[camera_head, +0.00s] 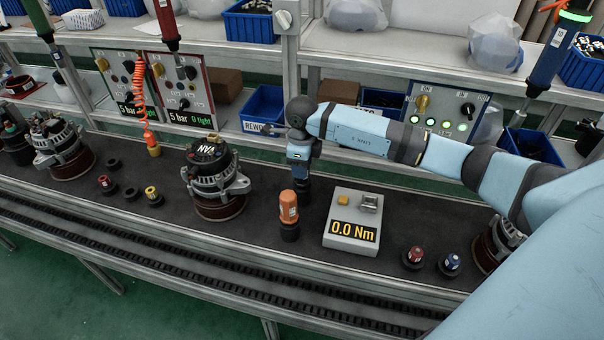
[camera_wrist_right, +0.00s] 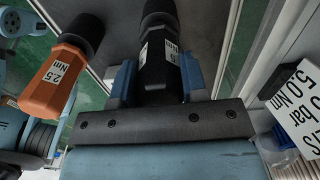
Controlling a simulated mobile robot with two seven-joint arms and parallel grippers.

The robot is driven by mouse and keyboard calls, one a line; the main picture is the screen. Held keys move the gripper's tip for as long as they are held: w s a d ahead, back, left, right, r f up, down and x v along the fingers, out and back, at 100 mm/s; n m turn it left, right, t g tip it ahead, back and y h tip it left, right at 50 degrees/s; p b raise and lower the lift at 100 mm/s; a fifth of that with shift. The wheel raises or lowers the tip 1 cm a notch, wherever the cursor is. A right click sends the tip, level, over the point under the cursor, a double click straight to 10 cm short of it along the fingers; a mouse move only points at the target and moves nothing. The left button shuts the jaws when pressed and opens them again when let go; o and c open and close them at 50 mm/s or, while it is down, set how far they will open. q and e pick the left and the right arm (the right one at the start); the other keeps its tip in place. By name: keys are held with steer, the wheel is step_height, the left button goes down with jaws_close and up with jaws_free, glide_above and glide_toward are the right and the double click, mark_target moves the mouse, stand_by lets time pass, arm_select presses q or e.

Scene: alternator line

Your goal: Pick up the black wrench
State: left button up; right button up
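The black wrench (camera_wrist_right: 160,62) with a white label stands between the two blue fingers of my right gripper (camera_wrist_right: 158,80) in the right wrist view. The fingers lie against its sides with no clear gap. In the head view my right gripper (camera_head: 301,157) is over the belt, and the black lower part of the wrench (camera_head: 304,188) shows under it, upright. I cannot tell whether it stands on the belt or just above it. My left gripper is not in view.
An orange wrench (camera_head: 288,207), also in the wrist view (camera_wrist_right: 55,82), stands close in front. A grey torque display (camera_head: 351,218) reading 0.0 Nm is to the right. An alternator (camera_head: 216,180) is to the left. A blue bin (camera_head: 264,108) and control panels stand behind.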

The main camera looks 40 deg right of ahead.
steer(key=shift+r, duration=0.1)
step_height(320, 180, up, 20)
steer(key=shift+f+b, duration=0.1)
steer(key=shift+b, duration=0.5)
